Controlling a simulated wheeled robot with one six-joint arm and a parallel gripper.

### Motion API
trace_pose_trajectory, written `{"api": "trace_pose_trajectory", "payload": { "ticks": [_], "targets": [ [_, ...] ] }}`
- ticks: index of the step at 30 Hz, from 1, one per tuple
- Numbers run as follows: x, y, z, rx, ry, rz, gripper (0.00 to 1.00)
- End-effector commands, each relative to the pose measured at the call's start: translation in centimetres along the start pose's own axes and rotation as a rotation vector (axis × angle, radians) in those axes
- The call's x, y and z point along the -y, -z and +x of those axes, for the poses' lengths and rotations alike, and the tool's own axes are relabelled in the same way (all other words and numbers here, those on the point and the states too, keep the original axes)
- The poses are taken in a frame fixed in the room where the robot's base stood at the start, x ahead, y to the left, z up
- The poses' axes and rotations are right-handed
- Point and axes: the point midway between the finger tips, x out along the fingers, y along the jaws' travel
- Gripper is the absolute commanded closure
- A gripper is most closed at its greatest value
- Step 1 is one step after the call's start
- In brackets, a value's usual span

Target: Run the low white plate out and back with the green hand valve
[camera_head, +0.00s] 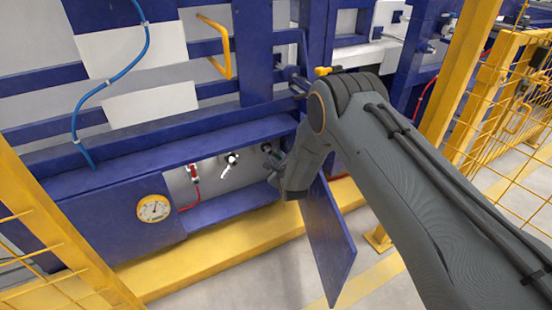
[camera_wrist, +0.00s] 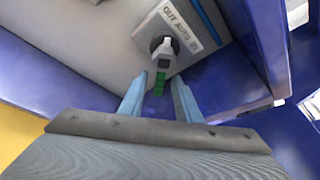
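The green hand valve (camera_wrist: 159,82) shows in the wrist view, a pale body with a green lever on a grey panel under a label reading OUT AUTO and a partly cut-off word. My gripper (camera_wrist: 158,95) is open, with one blue-grey finger on each side of the green lever; I cannot tell whether they touch it. In the head view the valve (camera_head: 267,148) is small and partly hidden by my gripper (camera_head: 276,165) at the right end of the recess. A low white plate (camera_head: 150,104) sits on the blue frame, below a larger white plate (camera_head: 130,48).
A red-handled valve (camera_head: 194,173) and a white-handled valve (camera_head: 230,160) sit left in the same recess. A blue door (camera_head: 328,240) hangs open below my arm. A gauge (camera_head: 154,208) is at lower left. Yellow mesh fencing (camera_head: 500,90) stands at right.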

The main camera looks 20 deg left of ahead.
Motion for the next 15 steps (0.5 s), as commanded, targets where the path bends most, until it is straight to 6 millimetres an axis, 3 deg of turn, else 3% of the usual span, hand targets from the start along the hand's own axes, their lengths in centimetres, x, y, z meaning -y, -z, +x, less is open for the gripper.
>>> {"api": "trace_pose_trajectory", "payload": {
  "ticks": [6,15],
  "targets": [
    [-0.1,0.1,2.2,0.0,0.0,0.0,0.7],
    [0.0,-0.1,2.5,0.0,-0.001,-0.001,0.7]
  ]
}}
